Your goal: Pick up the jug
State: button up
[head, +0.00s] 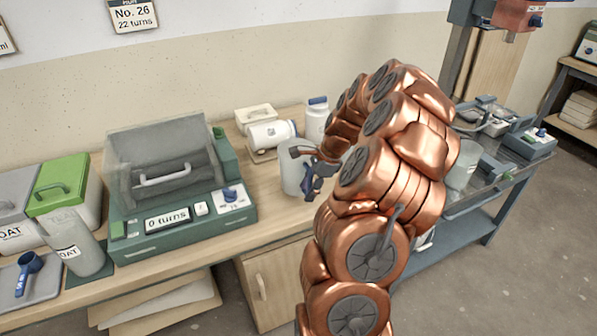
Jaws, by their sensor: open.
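A pale grey open-topped vessel, which looks like the jug (292,181), stands upright on the wooden bench, right of the green machine. My gripper (312,171) is open at the jug's right side, with its fingers by the upper wall and rim. My copper arm reaches in from the lower right. I cannot tell whether the fingers touch the jug, and any handle is hidden by the gripper. A similar grey vessel (76,243) with a partly readable label stands at the left.
The green machine (180,230) with a clear cover and "0 turns" display stands close left of the jug. Behind are a white jar on its side (270,134) and an upright white jar (316,119). Another pale vessel (464,166) stands on the right-hand bench, beyond my arm.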

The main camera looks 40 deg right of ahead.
jog(key=shift+c, duration=0.3)
grip_shut()
dwell(0.4)
